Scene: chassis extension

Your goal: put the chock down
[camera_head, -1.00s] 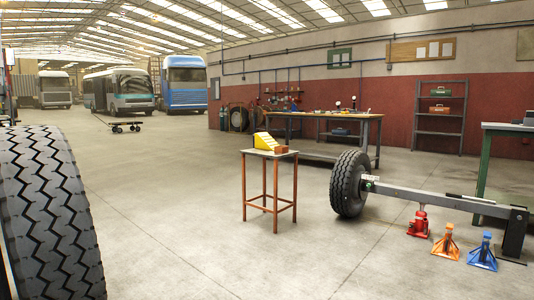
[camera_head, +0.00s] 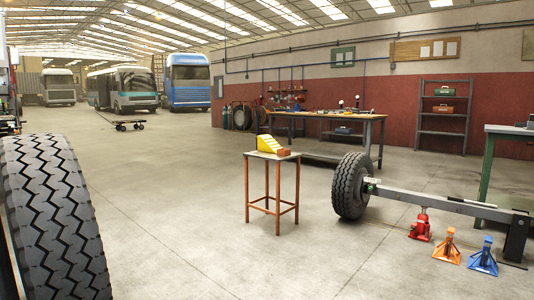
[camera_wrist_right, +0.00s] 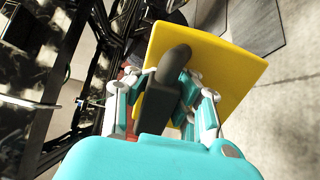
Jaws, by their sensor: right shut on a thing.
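A yellow chock (camera_wrist_right: 225,62) fills the upper middle of the right wrist view as a flat yellow face. Another yellow wedge-shaped chock (camera_head: 266,143) stands on a small table (camera_head: 255,154) with orange-brown legs in the head view, beside a small brown block (camera_head: 284,152). Neither gripper shows in the head view.
A big tyre (camera_head: 52,220) stands close at the left. A wheel (camera_head: 350,186) on a grey axle beam (camera_head: 440,202) is at the right, with a red jack (camera_head: 420,226), an orange stand (camera_head: 447,247) and a blue stand (camera_head: 484,257).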

